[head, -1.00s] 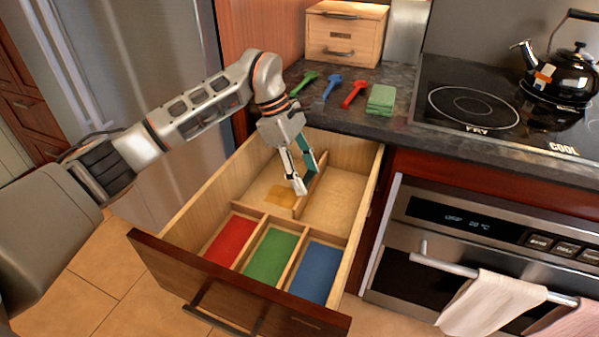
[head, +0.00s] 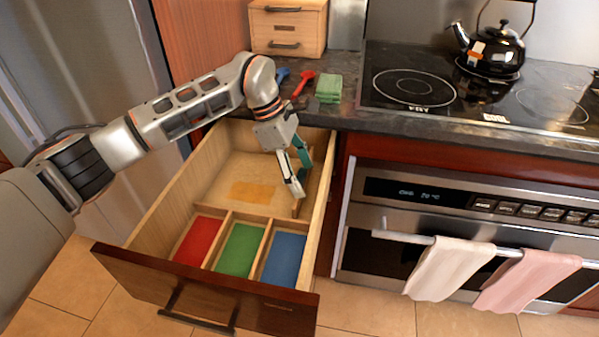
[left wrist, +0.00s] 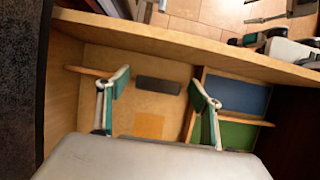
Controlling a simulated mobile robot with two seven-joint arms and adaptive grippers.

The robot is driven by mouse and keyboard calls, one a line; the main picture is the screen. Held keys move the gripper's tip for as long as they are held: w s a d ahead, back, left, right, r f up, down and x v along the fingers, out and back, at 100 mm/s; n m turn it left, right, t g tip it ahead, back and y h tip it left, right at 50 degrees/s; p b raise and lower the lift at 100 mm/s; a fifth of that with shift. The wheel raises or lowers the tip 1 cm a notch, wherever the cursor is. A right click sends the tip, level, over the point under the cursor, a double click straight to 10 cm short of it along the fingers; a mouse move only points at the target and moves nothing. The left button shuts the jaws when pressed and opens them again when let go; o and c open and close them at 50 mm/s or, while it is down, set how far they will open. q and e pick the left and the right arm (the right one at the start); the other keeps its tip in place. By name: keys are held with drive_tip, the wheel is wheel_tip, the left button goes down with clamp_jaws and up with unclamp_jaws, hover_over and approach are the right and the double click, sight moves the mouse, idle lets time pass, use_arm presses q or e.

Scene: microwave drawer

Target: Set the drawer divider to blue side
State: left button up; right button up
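The drawer (head: 205,280) is pulled out, with red (head: 199,239), green (head: 240,249) and blue (head: 283,259) floored front compartments. The wooden divider (head: 299,208) stands in the rear section toward the right wall, behind the blue compartment. It is partly hidden by my left gripper (head: 300,172). In the left wrist view a wooden strip, apparently the divider (left wrist: 88,71), runs behind the fingers. My left gripper (left wrist: 157,98) is open, its fingers apart along the divider; contact is unclear. Grey and teal parts at the wrist view's upper right look like my right gripper (left wrist: 285,47); its state is unclear.
An amber patch (head: 252,192) lies on the bare rear floor left of the divider. The counter above holds a green cloth stack (head: 328,89), a wooden box (head: 288,28), utensils and a kettle (head: 491,49). The oven (head: 365,250) stands right of the drawer.

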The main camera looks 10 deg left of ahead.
use_arm(q)
drive_tip(key=shift+a, duration=0.15)
drive_tip(key=v, duration=1.2)
